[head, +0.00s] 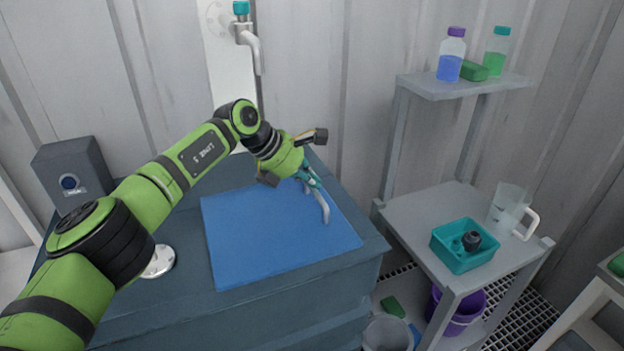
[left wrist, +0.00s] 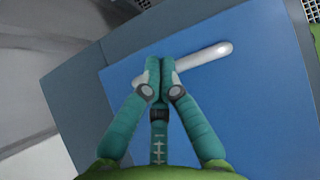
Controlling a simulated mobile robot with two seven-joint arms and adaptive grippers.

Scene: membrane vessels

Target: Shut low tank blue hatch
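The blue hatch (head: 255,245) lies flat, looking level with the top of the low grey-blue tank (head: 200,310). It fills much of the left wrist view (left wrist: 245,110). Its pale bar handle (head: 325,208) is near the right side of the hatch and also shows in the left wrist view (left wrist: 208,56). My left gripper (head: 308,178) is at the far end of the handle. Its teal fingers (left wrist: 159,68) are together and cross in front of the handle, which shows on both sides of them. I cannot tell whether they touch it. My right gripper is out of view.
A grey speaker-like box (head: 72,172) stands at the tank's left back. A pipe with a teal tap (head: 250,45) hangs on the back wall. To the right, a shelf unit (head: 425,205) holds a teal tray (head: 462,262), a clear jug (head: 508,208) and bottles (head: 452,55).

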